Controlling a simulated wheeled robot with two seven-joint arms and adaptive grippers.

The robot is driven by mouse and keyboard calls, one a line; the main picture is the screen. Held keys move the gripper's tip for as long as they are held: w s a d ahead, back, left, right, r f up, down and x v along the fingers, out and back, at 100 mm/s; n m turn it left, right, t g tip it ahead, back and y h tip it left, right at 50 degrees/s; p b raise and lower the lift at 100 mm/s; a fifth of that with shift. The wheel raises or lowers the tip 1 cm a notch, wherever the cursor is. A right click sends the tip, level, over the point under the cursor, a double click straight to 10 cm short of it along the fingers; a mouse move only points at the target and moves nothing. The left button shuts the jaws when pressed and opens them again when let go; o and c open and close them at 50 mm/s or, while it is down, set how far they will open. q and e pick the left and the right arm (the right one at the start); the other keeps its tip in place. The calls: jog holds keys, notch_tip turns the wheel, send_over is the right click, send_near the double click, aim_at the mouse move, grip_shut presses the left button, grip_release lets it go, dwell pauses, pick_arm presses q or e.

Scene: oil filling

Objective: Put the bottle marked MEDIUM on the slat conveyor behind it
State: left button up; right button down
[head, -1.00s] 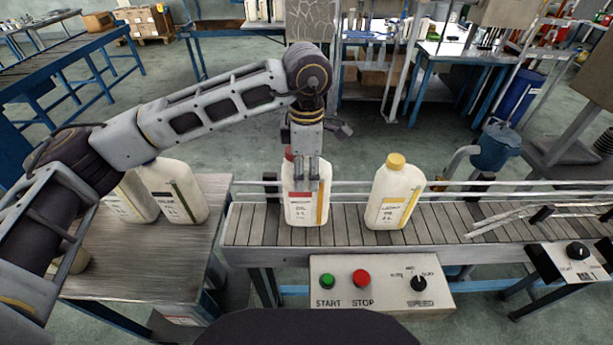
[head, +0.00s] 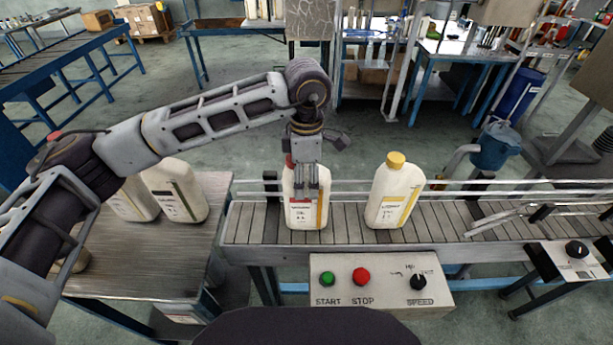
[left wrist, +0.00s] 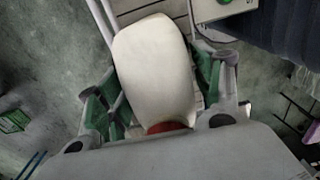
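A white bottle with a red cap and red-banded label (head: 303,214) is at the left part of the slat conveyor (head: 257,222), upright, its base at or just above the slats. The label's word is too small to read surely. My left gripper (head: 312,194) is shut on this bottle from above, fingers at either side of its upper body. In the left wrist view the bottle (left wrist: 152,65) fills the space between the green-padded fingers (left wrist: 160,90). A yellow-capped bottle (head: 393,197) stands on the slats to its right, with a gap between them. My right gripper is out of view.
A metal side table (head: 150,260) at the left holds white bottles (head: 178,192), partly behind my left arm. A control box (head: 380,290) with green and red buttons is on the conveyor's front. Guide rails (head: 500,187) run along its back. Slats between the bottles are clear.

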pick_arm(q)
jog(key=shift+o, duration=0.2)
jog(key=shift+r, duration=0.15)
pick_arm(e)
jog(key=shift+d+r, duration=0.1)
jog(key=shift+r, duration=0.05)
pick_arm(q)
notch_tip(320, 180, up, 11)
jog(key=shift+f+b, duration=0.15)
jog(key=shift+b, duration=0.55)
jog(key=shift+r, duration=0.6)
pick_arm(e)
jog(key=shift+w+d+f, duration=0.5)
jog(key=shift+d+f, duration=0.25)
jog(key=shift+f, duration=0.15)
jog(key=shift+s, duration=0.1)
